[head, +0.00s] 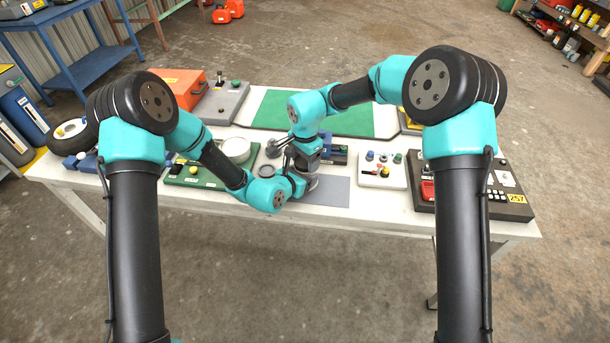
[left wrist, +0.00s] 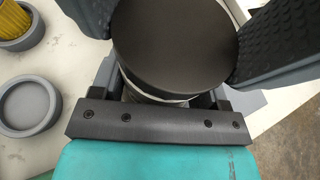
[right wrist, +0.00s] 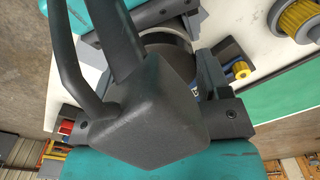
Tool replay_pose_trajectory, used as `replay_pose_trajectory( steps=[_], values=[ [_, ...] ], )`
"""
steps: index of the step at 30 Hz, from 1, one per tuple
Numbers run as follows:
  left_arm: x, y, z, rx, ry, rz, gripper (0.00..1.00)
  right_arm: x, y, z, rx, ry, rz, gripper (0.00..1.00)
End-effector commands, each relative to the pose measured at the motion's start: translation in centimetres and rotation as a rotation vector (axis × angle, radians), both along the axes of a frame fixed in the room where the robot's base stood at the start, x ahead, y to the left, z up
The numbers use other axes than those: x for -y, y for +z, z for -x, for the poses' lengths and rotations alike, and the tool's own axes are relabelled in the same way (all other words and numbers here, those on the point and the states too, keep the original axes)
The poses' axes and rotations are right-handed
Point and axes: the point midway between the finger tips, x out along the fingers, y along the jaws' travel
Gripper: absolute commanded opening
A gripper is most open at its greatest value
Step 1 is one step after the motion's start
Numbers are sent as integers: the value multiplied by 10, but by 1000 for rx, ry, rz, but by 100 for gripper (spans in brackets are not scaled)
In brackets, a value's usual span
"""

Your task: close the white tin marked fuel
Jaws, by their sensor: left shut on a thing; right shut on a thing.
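My left gripper (head: 297,183) is shut around a pale round tin (left wrist: 152,98) on the grey mat (head: 330,192). A broad dark disc (left wrist: 175,45) covers the tin's top in the left wrist view; I cannot tell whether it is pressed fully down. No fuel marking is readable. My right gripper (head: 306,157) is close above and beside the left one, shut on a dark grey tool. This tool has a blocky head (right wrist: 150,115) and two long rods, and it fills much of the right wrist view. The tool's contact with the tin is hidden.
A grey dish (head: 265,170) and a white round pan (head: 236,149) stand left of the grippers. A white switch box (head: 380,170) and a dark panel (head: 470,190) are to the right. A green mat (head: 345,115) lies behind, largely clear.

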Motion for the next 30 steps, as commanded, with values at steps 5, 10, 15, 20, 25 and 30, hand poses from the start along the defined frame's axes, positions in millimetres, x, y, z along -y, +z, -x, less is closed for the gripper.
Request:
replay_pose_trajectory(
  steps=[5, 10, 15, 20, 25, 30],
  values=[
    [0, 0, 0, 1, 0, 1, 2, 0, 0, 0, 0, 1, 0, 77],
    [0, 0, 0, 1, 0, 1, 2, 0, 0, 0, 0, 2, 0, 93],
    [0, 0, 0, 1, 0, 1, 2, 0, 0, 0, 0, 2, 0, 95],
    [0, 0, 0, 1, 0, 1, 2, 0, 3, 0, 1, 2, -1, 95],
    [0, 0, 0, 1, 0, 1, 2, 0, 20, -1, 3, 2, -1, 95],
    [0, 0, 0, 1, 0, 1, 2, 0, 38, 0, 1, 3, 0, 95]
  ],
)
